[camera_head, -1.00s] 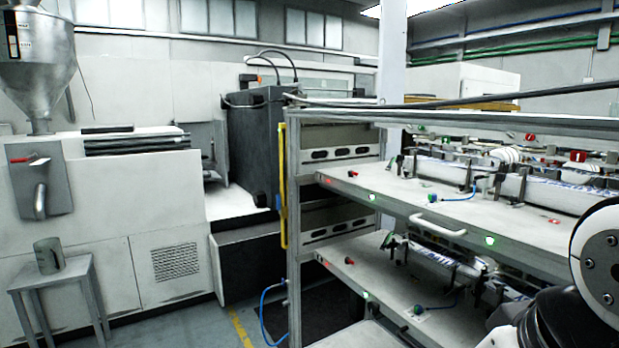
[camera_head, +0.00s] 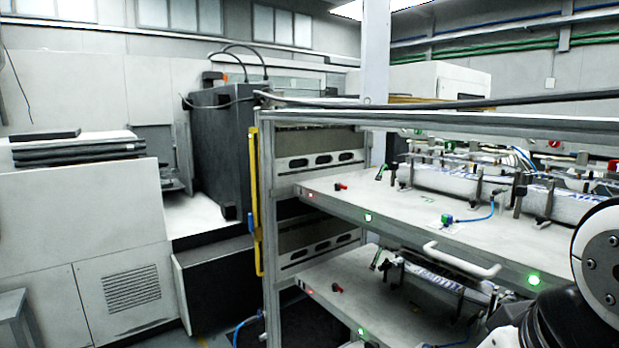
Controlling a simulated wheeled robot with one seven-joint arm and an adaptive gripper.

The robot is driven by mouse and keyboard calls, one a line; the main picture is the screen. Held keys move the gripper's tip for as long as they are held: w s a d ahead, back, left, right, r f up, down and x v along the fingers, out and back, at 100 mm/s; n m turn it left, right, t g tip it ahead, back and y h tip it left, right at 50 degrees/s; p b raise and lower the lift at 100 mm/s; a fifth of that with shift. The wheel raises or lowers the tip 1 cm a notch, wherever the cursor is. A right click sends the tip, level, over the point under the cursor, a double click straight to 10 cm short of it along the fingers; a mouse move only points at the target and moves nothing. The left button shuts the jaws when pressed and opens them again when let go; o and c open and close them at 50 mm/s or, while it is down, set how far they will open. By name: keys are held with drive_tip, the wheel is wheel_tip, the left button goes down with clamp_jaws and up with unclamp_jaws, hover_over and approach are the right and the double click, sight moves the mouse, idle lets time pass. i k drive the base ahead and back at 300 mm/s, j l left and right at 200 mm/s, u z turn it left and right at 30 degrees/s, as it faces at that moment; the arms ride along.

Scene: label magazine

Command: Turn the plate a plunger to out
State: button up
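Two white plates sit as shelves in a metal-framed rack: an upper plate (camera_head: 395,212) and a lower plate (camera_head: 330,276). A small red knob (camera_head: 340,186) stands near the left end of the upper plate. A similar red knob (camera_head: 336,288) is on the lower plate. These may be the plungers; I cannot read which plate is a, nor the knobs' turned position. My arm shows at the lower right, in front of the rack. My gripper is not in view.
A yellow bar (camera_head: 256,200) runs up the rack's left side. A white handle (camera_head: 462,260) juts from the upper plate's front edge. A green and blue fitting (camera_head: 446,219) with a blue hose is on that plate. A dark machine (camera_head: 222,150) stands behind left.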

sight(338, 186)
drive_tip(key=i+j+z, duration=0.1)
drive_tip(key=i+j, duration=0.2)
drive_tip(key=i+j+z, duration=0.15)
drive_tip(key=i+j, duration=0.15)
drive_tip(key=j, duration=0.2)
drive_tip(key=i+j+z, duration=0.1)
drive_tip(key=i+j, duration=0.2)
drive_tip(key=i+j+z, duration=0.1)
drive_tip(key=i+j, duration=0.15)
drive_tip(key=j, duration=0.3)
